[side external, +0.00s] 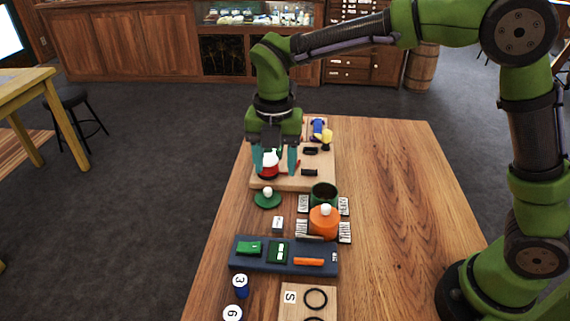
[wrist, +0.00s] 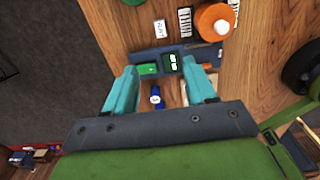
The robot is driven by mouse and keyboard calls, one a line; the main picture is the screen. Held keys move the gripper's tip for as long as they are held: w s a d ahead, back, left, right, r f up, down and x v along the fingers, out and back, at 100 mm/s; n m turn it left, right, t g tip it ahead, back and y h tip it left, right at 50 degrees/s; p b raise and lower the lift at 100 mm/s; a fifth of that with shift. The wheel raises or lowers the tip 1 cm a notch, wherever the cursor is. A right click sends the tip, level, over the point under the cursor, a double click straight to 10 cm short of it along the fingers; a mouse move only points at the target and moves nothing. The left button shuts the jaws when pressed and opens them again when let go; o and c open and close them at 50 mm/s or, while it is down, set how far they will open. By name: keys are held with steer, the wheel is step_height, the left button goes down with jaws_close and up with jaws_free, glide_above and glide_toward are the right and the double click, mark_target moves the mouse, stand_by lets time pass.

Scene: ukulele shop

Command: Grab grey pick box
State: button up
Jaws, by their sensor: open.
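No box in view is plainly grey and marked as a pick box. The nearest match is a small pale box (side external: 278,224) with dark marks, on the table between the green lidded piece and the dark tray. A pale card-like piece with letters (wrist: 160,28) shows in the wrist view; I cannot tell if it is the same thing. My gripper (side external: 274,168) is open, with teal fingers, above the wooden board at the table's far end. A red, white-topped object (side external: 268,165) appears between the fingers. In the wrist view my gripper (wrist: 162,74) shows nothing held.
A dark blue-grey tray (side external: 239,262) holds green blocks and an orange bar. An orange pot (side external: 323,224) and green cup (side external: 324,195) stand among labelled cards. Blue numbered cylinders (side external: 241,289) stand at the near left. The table's right side (side external: 388,190) is clear.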

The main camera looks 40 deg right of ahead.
glide_above(278, 222)
step_height(278, 222, down, 12)
steer(key=shift+a+r, duration=0.1)
steer(key=shift+r, duration=0.05)
step_height(278, 222, down, 5)
steer(key=shift+f, duration=0.1)
stand_by(0.3)
jaws_close()
